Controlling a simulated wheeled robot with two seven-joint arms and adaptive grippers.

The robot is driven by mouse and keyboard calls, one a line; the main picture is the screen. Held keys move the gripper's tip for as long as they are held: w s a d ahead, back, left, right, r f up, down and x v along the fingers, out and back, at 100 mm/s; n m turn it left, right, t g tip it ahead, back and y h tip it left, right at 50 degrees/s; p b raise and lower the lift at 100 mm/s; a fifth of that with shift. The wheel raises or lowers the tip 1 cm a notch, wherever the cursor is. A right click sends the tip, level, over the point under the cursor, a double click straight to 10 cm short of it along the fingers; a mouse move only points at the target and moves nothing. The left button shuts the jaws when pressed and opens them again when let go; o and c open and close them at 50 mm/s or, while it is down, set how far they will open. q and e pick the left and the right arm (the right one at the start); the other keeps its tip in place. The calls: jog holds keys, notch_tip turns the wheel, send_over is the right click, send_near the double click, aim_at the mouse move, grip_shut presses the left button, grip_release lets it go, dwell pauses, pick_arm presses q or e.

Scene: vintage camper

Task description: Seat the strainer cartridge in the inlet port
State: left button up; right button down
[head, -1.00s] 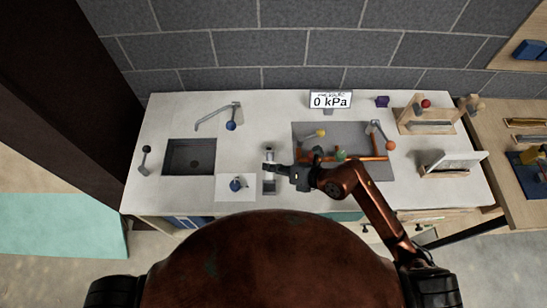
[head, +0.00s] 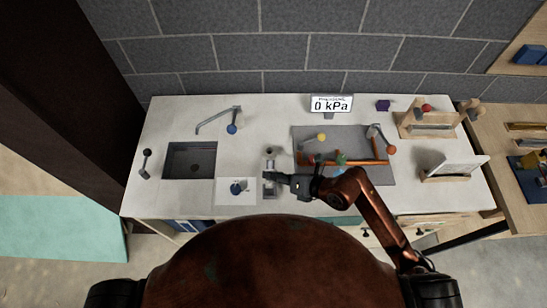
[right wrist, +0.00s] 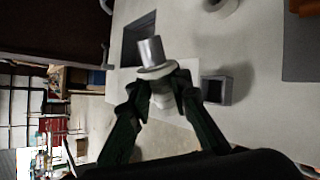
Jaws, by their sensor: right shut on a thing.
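My right gripper (head: 268,177) is over the counter between the sink and the pipework. In the right wrist view its two dark fingers (right wrist: 160,88) are shut on the strainer cartridge (right wrist: 151,56), a silver cylinder with a pale flange. The cylinder end points up in that picture, and the fingers hide part of the lower body. I cannot tell for certain which fitting is the inlet port; a pale round fitting (right wrist: 220,4) is cut off at the wrist view's top edge. My left gripper is not in view.
A square grey open box (right wrist: 217,88) stands right of the fingers. The sink (head: 190,160) and faucet (head: 215,117) are at left. Copper pipes (head: 368,162) with coloured knobs lie on a grey mat (head: 375,140). A display (head: 331,104) reads 0 kPa. Wooden racks (head: 432,130) stand at right.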

jog(key=w+f, duration=0.2)
jog(key=w, duration=0.1)
jog(key=w+f, duration=0.2)
jog(key=w, duration=0.1)
jog(key=w+f, duration=0.3)
jog(key=w, duration=0.1)
jog(key=shift+d+f, duration=0.1)
jog(key=shift+d, duration=0.1)
jog(key=f, duration=0.1)
jog(key=w+f, duration=0.1)
jog(key=shift+f, duration=0.35)
jog(key=shift+w+f+p, duration=0.1)
jog(key=shift+f+p, duration=0.35)
jog(key=shift+f, duration=0.2)
jog(key=shift+f, duration=0.15)
jog(key=shift+f, duration=0.15)
jog(key=c, duration=1.8)
grip_release()
jog(key=shift+o, duration=0.2)
